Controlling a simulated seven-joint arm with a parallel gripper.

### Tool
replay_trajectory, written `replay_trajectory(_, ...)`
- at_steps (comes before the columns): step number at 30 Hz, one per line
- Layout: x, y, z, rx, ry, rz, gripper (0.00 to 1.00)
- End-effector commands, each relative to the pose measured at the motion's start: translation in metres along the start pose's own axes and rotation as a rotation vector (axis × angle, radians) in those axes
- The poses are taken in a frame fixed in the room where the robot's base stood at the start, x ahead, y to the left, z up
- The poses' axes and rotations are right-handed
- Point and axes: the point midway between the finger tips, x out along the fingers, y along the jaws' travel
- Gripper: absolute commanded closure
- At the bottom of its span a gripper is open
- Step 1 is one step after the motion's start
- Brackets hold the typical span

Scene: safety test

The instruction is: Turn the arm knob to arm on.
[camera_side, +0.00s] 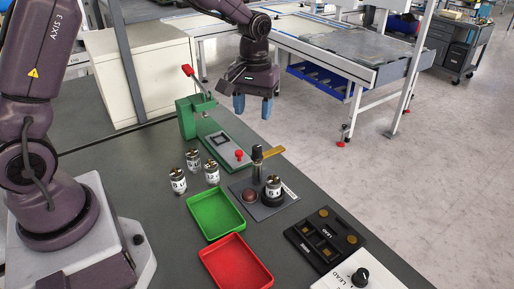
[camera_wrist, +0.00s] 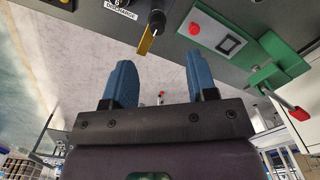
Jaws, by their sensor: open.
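No label reading "arm" is legible. A black upright knob (camera_side: 257,155) with a yellow pointer (camera_side: 273,152) stands on a dark grey plate on the bench. In the wrist view the black knob (camera_wrist: 157,20) and its yellow pointer (camera_wrist: 148,41) show at the top, ahead of the fingertips. A second black knob (camera_side: 360,277) sits on a white panel (camera_side: 345,282) at the lower right, partly cut off.
A green fixture (camera_side: 187,118) with a red-handled lever and red button stands behind the pointer knob. Numbered cylinders (camera_side: 194,161), a green tray (camera_side: 216,214), a red tray (camera_side: 236,262) and a black lead box (camera_side: 325,238) lie nearby. A labelled cylinder (camera_side: 273,187) stands beside the knob.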

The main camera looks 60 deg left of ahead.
Motion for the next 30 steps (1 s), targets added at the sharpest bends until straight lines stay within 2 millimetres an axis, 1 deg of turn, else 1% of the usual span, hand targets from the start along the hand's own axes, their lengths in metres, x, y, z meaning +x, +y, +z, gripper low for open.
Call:
replay_trajectory(1, -0.008, 0.006, -0.008, -0.047, 0.023, 0.013, 0.48)
replay_trajectory(3, -0.012, 0.007, -0.010, -0.100, 0.033, 0.017, 0.48)
replay_trajectory(8, -0.004, 0.006, -0.009, -0.144, 0.028, 0.014, 0.48)
replay_trajectory(11, 0.009, 0.006, -0.009, -0.144, 0.025, 0.013, 0.48)
replay_trajectory(18, 0.059, 0.006, -0.010, -0.142, 0.023, 0.012, 0.48)
replay_trajectory(24, 0.096, 0.007, -0.011, -0.141, 0.024, 0.013, 0.48)
replay_trajectory(27, 0.108, 0.007, -0.011, -0.141, 0.026, 0.013, 0.48)
replay_trajectory(30, 0.115, 0.007, -0.012, -0.141, 0.028, 0.014, 0.48)
